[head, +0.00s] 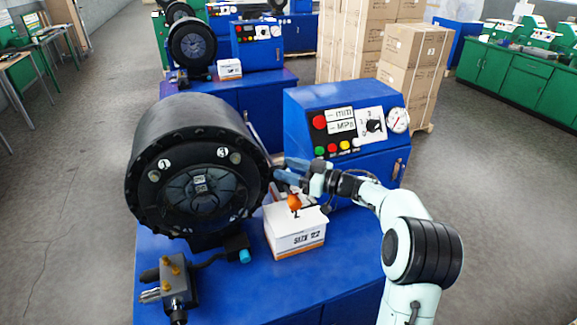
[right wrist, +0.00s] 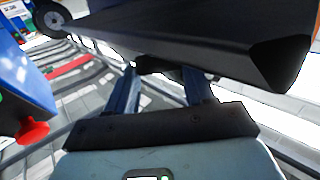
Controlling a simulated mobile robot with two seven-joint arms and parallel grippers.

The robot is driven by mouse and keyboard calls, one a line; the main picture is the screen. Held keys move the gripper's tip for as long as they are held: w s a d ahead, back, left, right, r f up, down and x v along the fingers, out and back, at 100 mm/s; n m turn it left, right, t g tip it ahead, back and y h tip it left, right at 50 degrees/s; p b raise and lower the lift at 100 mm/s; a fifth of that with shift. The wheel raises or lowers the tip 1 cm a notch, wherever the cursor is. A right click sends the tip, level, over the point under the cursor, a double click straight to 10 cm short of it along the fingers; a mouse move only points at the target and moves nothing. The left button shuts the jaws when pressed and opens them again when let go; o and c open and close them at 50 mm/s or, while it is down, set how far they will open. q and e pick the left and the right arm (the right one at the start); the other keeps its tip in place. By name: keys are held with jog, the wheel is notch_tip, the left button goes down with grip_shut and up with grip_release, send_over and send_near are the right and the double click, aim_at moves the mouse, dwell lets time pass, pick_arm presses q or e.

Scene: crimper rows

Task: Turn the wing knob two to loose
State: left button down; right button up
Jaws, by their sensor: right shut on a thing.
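The crimper's big black round head (head: 190,170) stands on the blue table, with marks 1 and 3 on its face. No mark 2 shows. My right gripper (head: 282,170) reaches in from the right to the right side of this head. In the right wrist view its two blue-grey fingers (right wrist: 160,88) are shut on a small dark part (right wrist: 155,66) under a black edge. It appears to be wing knob two, mostly hidden by the fingers and the edge. How far the knob is turned cannot be told. My left gripper is not in view.
A blue control box (head: 345,125) with buttons and a gauge stands behind my right arm. A white carton (head: 295,240) with an orange thing on top sits below my gripper. A dark device with brass knobs (head: 175,285) lies at the front left. The table's front middle is clear.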

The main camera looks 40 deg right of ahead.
jog(key=n+g+y, duration=0.2)
jog(key=y, duration=0.1)
jog(key=d+n+g+y, duration=0.1)
jog(key=shift+w+n+y, duration=0.25)
jog(key=shift+n+y, duration=0.05)
jog(key=shift+y, duration=0.1)
jog(key=shift+w+r+n+g+y, duration=0.1)
jog(key=shift+n+g+y, duration=0.5)
jog(key=shift+g, duration=0.2)
jog(key=shift+w+r+n+g+y, duration=0.1)
jog(key=shift+n+g+y, duration=0.5)
jog(key=shift+g, duration=0.2)
jog(key=shift+w+d+r+n+g+y, duration=0.15)
jog(key=shift+d+n+g+y, duration=0.1)
jog(key=shift+n+g+y, duration=0.35)
jog(key=shift+a+n+g, duration=0.1)
jog(key=shift+n+g, duration=0.3)
jog(key=shift+g, duration=0.2)
jog(key=shift+f, duration=0.2)
jog(key=o, duration=1)
jog(key=shift+f, duration=0.1)
jog(key=shift+o, duration=0.2)
jog(key=shift+a, duration=0.1)
